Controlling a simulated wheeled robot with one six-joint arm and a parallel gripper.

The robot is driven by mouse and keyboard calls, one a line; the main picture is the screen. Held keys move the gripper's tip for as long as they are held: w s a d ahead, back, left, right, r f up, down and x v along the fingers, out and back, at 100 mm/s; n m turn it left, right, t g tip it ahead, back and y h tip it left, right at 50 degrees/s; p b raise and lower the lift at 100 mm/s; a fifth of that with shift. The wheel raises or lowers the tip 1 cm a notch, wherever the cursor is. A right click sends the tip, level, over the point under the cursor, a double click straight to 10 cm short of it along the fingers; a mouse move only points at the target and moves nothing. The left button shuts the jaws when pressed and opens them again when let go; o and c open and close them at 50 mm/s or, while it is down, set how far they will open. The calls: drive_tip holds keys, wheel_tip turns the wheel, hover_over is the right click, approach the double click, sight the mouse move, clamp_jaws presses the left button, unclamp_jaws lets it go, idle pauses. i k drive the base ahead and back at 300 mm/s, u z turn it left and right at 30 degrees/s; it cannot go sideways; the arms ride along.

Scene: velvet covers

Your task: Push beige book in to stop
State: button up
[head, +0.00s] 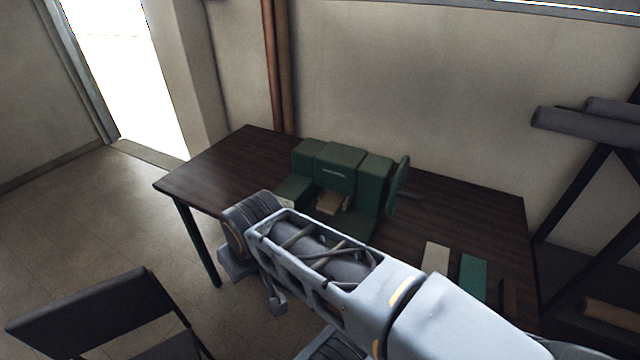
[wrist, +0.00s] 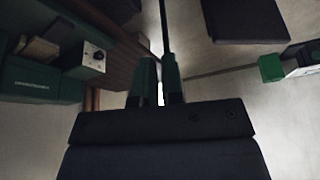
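The beige book (head: 331,203) lies low in the front opening of a green machine (head: 338,165) on the dark table. It appears to stick out a little toward the front; its far end is hidden. In the wrist view a beige piece (wrist: 38,48), likely the same book, shows at the left edge by the green machine (wrist: 40,84). My gripper (wrist: 158,60) is apart from the book, beyond the table's front edge. Its two green-tipped fingers are close together with a narrow gap and nothing seen between them. In the head view my arm hides the fingers.
The dark table (head: 215,170) is clear at its left end. A pale cover (head: 436,258), a green cover (head: 472,273) and a dark brown piece (head: 508,298) lie at its right. A round green wheel (head: 399,185) juts from the machine. A black chair (head: 100,315) stands front left.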

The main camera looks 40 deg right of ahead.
sight(331, 202)
drive_tip(key=z, duration=0.05)
drive_tip(key=k, duration=0.4)
drive_tip(key=z, duration=0.7)
drive_tip(key=i, duration=0.5)
drive_tip(key=z, duration=0.05)
